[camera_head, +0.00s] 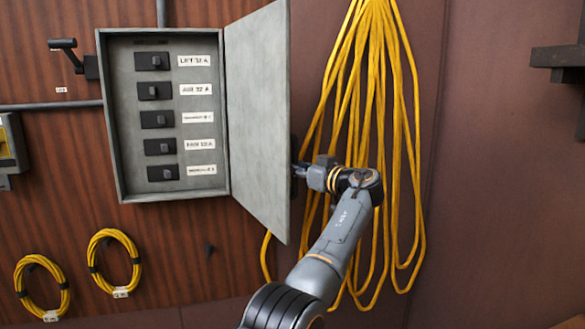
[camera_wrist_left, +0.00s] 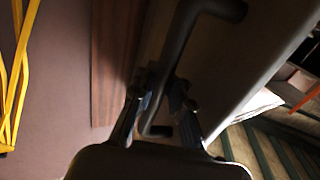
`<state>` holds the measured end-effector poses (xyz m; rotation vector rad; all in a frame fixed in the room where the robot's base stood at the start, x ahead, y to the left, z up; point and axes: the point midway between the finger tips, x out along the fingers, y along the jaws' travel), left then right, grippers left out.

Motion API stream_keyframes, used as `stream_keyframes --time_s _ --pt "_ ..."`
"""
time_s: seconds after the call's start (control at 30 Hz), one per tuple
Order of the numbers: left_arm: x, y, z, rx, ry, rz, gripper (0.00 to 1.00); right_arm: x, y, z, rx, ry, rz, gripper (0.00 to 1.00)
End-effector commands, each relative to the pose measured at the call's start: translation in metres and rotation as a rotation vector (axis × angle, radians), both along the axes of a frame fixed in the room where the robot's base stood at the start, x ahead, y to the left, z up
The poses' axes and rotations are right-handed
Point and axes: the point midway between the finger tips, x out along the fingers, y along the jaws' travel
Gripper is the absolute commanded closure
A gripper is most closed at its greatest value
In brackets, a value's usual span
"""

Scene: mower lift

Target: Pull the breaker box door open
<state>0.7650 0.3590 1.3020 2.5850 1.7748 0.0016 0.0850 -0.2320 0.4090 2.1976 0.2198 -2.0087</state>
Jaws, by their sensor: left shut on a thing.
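The grey breaker box (camera_head: 106,130) is on the wood-panelled wall, with its door (camera_head: 258,110) swung well out on the right side. Inside, several black breakers with white labels are exposed in a column. My left gripper (camera_head: 300,171) is at the door's free edge, on its outer side, partly hidden by the door. In the left wrist view, my left gripper (camera_wrist_left: 162,92) is shut on the dark bent door handle (camera_wrist_left: 181,38), which passes between the fingers. The door's outer face (camera_wrist_left: 240,65) lies beside it. My right gripper is not in view.
Long yellow cable loops (camera_head: 400,130) hang on the wall right behind my arm. Two smaller yellow coils (camera_head: 114,262) hang at lower left. A dark lever (camera_head: 75,55) is left of the box, and a dark shelf (camera_head: 560,57) juts in at upper right.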

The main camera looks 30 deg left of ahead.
Motion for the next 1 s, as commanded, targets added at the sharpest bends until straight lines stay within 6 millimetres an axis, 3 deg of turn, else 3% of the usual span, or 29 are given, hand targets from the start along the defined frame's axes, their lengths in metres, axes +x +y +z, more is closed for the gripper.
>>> stream_keyframes --time_s 0.03,0.07,0.1,0.13,0.53,1.0 --pt "0.001 -0.004 -0.004 -0.005 0.007 -0.006 1.00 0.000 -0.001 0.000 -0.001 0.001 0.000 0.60" --pt "0.001 -0.004 -0.004 -0.005 0.007 -0.006 0.85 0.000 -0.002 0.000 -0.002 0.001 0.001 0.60" --pt "0.001 -0.004 -0.004 -0.005 0.007 -0.007 0.77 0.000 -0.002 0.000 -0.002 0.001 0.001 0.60" --pt "0.001 -0.004 -0.004 -0.004 0.007 -0.006 0.75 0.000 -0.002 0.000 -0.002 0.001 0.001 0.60" --pt "-0.002 -0.009 -0.001 0.000 0.002 -0.004 0.75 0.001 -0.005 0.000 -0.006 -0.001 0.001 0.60" --pt "-0.033 -0.096 -0.002 -0.001 0.003 -0.009 0.75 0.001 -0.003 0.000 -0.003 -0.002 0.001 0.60"
